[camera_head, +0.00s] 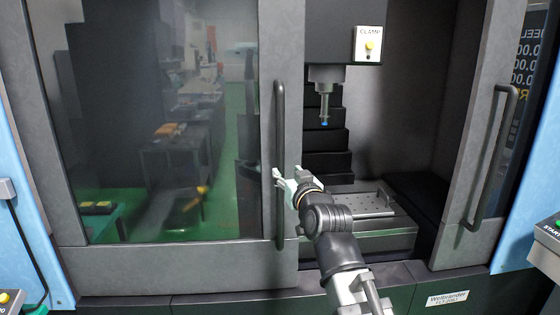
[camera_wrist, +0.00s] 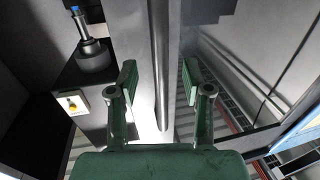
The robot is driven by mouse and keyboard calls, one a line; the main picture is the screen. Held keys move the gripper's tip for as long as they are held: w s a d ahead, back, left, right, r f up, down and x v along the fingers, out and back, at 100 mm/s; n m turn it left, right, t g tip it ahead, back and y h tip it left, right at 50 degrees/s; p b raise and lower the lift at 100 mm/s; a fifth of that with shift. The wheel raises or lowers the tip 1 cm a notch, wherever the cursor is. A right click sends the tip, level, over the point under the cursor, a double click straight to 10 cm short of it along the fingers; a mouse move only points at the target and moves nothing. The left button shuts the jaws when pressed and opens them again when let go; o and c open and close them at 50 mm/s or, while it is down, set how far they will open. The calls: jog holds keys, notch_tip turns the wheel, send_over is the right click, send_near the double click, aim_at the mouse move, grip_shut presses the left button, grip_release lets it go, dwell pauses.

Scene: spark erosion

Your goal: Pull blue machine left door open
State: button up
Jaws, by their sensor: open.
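The blue machine's left door (camera_head: 160,250) is a grey frame around a large dark glass pane in the head view. Its long black vertical handle (camera_head: 280,120) stands near the door's right edge. My gripper (camera_head: 283,181) is at the lower half of this handle, coming from the lower right. In the wrist view my gripper (camera_wrist: 159,76) is open, with one green finger on each side of the handle (camera_wrist: 160,45). Gaps show between the handle and both fingers, so they do not clamp it.
Right of the left door the machine's inside is open to view, with a spindle (camera_head: 325,100) above a grey worktable (camera_head: 365,215). The right door (camera_head: 470,195) has its own black handle (camera_head: 493,160). A clamp button box (camera_head: 368,45) hangs at the top.

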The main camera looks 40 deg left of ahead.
aim_at(281, 166)
jog(key=p+x, duration=0.1)
jog(key=x, duration=0.6)
jog(key=shift+w+a+p, duration=0.15)
jog(key=shift+a+p, duration=0.05)
jog(key=shift+p, duration=0.1)
jog(key=shift+f, duration=0.1)
grip_shut()
